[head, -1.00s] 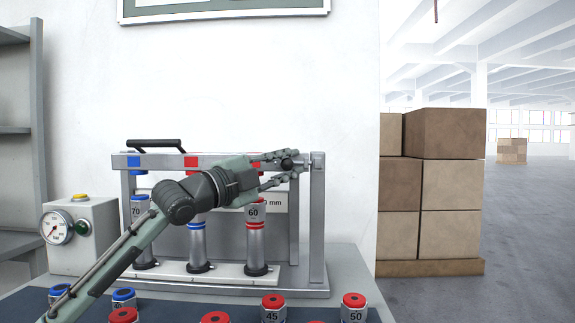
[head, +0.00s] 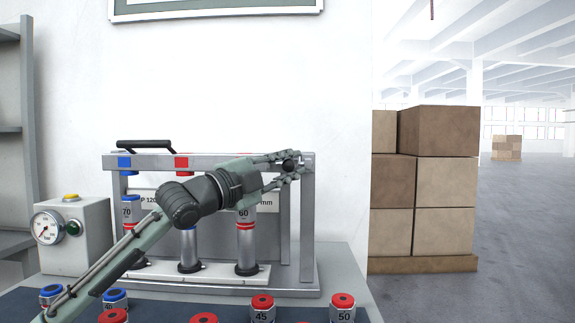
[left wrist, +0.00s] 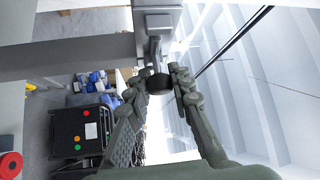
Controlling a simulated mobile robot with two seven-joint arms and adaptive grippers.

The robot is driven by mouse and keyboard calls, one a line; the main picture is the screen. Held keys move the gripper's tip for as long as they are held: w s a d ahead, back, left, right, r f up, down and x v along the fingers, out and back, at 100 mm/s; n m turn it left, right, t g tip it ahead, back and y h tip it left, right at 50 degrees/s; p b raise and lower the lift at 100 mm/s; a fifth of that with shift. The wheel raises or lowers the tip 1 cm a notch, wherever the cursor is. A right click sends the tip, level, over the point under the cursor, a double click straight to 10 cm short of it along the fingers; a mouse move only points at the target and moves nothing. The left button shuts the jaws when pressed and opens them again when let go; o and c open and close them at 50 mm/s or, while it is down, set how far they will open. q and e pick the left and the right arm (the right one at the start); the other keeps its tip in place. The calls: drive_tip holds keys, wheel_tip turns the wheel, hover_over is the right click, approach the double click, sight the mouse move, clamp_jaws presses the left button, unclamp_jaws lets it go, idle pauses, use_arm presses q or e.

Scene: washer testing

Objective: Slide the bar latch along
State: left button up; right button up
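The bar latch's dark round knob (head: 290,165) is at the right end of the metal fixture's top rail (head: 220,160). My left gripper (head: 297,166) reaches across the fixture from the left, with one finger above the knob and one below. In the left wrist view, its two fingers (left wrist: 160,80) close on either side of the knob (left wrist: 159,84), below a grey metal block. The fingers and arm hide most of the latch bar. My right gripper is not in view.
Upright cylinders marked 70 (head: 128,215) and 60 (head: 246,240) stand in the fixture. Several red- and blue-topped cylinders, one marked 45 (head: 262,310), stand in front. A gauge box (head: 78,240) is at left. Stacked boxes (head: 420,190) stand at right.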

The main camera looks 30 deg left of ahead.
use_arm(q)
drive_tip(key=o, duration=0.4)
drive_tip(key=shift+d, duration=0.15)
drive_tip(key=shift+o, duration=0.2)
drive_tip(key=shift+f, duration=0.1)
drive_tip(key=shift+s+a+f, duration=0.2)
drive_tip(key=shift+s+a, duration=0.05)
drive_tip(key=shift+s, duration=0.3)
drive_tip(key=v, duration=1)
drive_tip(key=shift+s, duration=0.4)
drive_tip(key=shift+a+r, duration=0.1)
